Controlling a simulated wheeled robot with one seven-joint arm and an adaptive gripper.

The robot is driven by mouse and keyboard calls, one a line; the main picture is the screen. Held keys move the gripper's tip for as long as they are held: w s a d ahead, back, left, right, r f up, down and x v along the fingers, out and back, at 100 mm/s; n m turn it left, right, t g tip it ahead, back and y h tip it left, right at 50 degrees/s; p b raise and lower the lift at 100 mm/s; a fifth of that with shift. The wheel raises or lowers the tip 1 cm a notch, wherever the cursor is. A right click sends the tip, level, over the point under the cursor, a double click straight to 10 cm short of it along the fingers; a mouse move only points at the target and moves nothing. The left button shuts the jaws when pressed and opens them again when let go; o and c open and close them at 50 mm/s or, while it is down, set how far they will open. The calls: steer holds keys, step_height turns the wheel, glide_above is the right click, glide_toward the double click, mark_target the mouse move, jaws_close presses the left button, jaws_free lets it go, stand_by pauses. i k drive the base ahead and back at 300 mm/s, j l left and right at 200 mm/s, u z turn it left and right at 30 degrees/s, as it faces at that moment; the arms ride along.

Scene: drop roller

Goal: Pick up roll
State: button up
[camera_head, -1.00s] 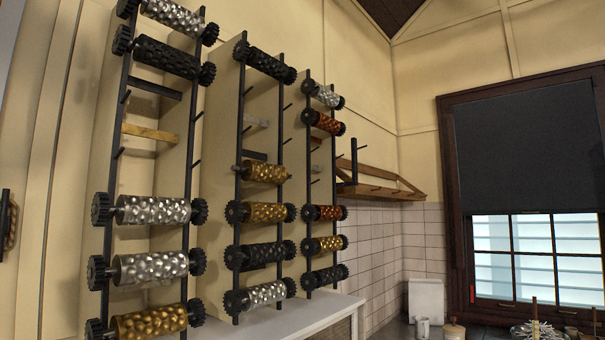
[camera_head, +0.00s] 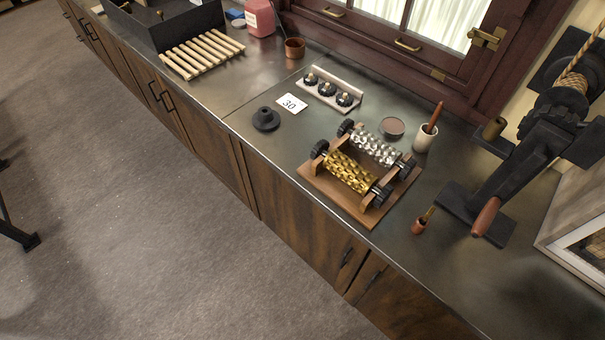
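Two rolls lie side by side on a wooden stand (camera_head: 367,211) on the dark counter, right of the middle in the head view. The nearer roll is gold (camera_head: 349,172) with a bumpy surface and black gears at its ends. The farther roll is silver (camera_head: 376,149), also bumpy with black gears. Both rest in the stand's wooden supports. My gripper is not in view.
A black hand-cranked machine (camera_head: 537,145) stands on the counter at right. A white cup (camera_head: 426,137), a small gear rack (camera_head: 331,90), a number card (camera_head: 292,104) and a black knob-shaped part (camera_head: 265,119) surround the stand. The floor (camera_head: 150,215) in front is open.

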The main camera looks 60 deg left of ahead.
mark_target(360, 180)
steer(key=j+u, duration=0.15)
steer(key=u, duration=0.25)
steer(key=j+u, duration=0.1)
steer(key=u, duration=0.3)
steer(key=i+j+u, duration=0.1)
steer(key=u, duration=0.75)
steer(key=i+j+u, duration=0.1)
steer(key=u, duration=0.3)
steer(key=i+u, duration=0.1)
steer(key=i+j, duration=0.05)
steer(key=i, duration=0.05)
